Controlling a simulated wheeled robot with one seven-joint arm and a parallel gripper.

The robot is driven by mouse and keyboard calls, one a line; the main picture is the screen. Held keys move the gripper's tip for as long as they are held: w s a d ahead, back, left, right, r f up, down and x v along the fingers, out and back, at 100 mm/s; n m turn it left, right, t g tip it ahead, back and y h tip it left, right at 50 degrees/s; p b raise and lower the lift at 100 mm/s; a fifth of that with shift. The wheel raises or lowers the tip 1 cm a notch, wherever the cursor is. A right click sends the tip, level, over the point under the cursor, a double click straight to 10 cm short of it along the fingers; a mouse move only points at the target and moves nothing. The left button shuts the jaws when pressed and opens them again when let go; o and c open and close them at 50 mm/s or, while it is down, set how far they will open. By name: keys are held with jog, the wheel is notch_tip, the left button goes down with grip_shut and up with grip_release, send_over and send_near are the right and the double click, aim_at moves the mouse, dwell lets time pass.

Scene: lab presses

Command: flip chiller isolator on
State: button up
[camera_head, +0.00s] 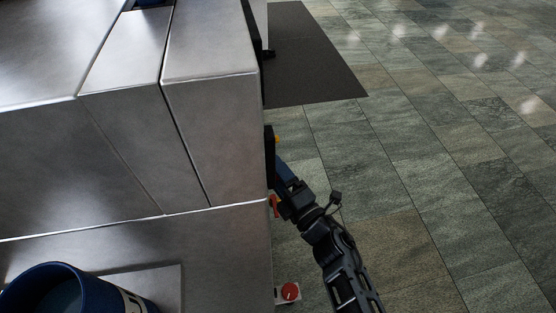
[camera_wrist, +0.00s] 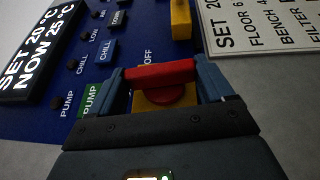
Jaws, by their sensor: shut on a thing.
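The chiller isolator has a red handle (camera_wrist: 160,74) over a yellow plate (camera_wrist: 150,105), with the word OFF printed just above it in the wrist view. The red bar lies nearly level across that picture, spanning the gap between my two blue fingers. My gripper (camera_wrist: 162,80) is shut on the handle, one finger at each end. Its lower part and much of the plate are hidden by my gripper. In the head view my gripper (camera_head: 281,172) is at the side face of the metal machine, and the handle cannot be clearly made out there.
The blue panel (camera_wrist: 48,115) carries a display reading SET 20 °C, NOW 25 °C, and PUMP and CHILL labels. A yellow block (camera_wrist: 181,20) sticks out above the handle. A white notice (camera_wrist: 265,40) is at right. A red knob (camera_head: 290,291) sits lower down. Tiled floor (camera_head: 430,140) is clear.

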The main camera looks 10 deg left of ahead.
jog(key=shift+r+m+g+h+p, duration=0.2)
jog(key=shift+m+g+h+p, duration=0.1)
jog(key=shift+p, duration=1.15)
jog(key=shift+f+p, duration=0.15)
jog(key=shift+p, duration=0.15)
jog(key=o, duration=0.9)
jog(key=shift+o, duration=0.2)
jog(key=p+v, duration=0.2)
jog(key=v, duration=0.6)
jog(key=shift+w, duration=0.1)
